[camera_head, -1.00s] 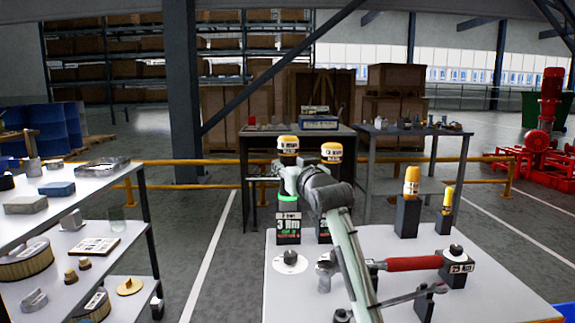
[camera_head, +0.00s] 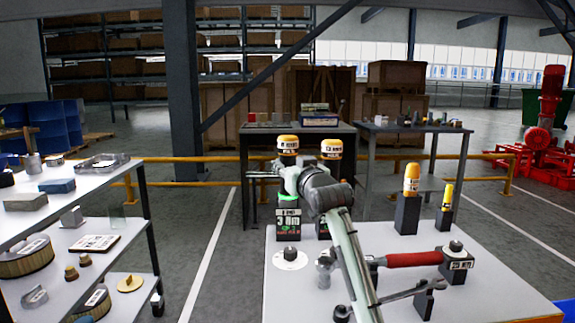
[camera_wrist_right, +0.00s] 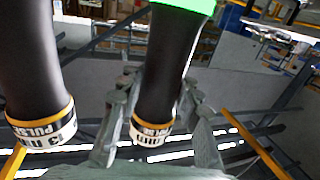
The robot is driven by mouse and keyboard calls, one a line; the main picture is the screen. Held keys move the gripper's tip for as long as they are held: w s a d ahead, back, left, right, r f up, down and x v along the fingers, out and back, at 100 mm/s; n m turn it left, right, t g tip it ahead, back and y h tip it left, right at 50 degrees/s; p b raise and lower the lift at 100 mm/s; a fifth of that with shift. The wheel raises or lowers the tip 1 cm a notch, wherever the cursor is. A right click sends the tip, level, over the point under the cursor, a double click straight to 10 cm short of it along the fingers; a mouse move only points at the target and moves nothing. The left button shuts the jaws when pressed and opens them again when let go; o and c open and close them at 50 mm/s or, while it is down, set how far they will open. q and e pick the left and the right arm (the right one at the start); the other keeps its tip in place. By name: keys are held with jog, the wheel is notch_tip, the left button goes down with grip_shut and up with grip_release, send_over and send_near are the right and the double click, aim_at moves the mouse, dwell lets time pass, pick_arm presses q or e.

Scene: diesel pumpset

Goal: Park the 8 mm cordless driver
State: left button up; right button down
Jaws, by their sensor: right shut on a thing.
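The 8 mm driver (camera_head: 288,144) is upright, with a yellow-banded cap on top and a green ring low on its body. My right gripper (camera_head: 289,179) is shut around its dark body. In the right wrist view the driver (camera_wrist_right: 170,60) runs between the fingers (camera_wrist_right: 158,118), its banded end towards the camera's lower edge. Below it in the head view is a black block with a display (camera_head: 288,224); whether the driver is fully seated there I cannot tell. A similar 13 mm driver (camera_head: 331,149) stands close on the right. My left gripper is out of view.
A white shelf unit (camera_head: 90,190) stands left, with aisle floor between.

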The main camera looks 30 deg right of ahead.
jog(key=shift+f, duration=0.45)
jog(key=c, duration=1)
grip_release()
jog(key=shift+c, duration=0.2)
jog(key=shift+o, duration=0.2)
jog(key=shift+f, duration=0.25)
jog(key=v, duration=1.2)
jog(key=shift+r, duration=0.2)
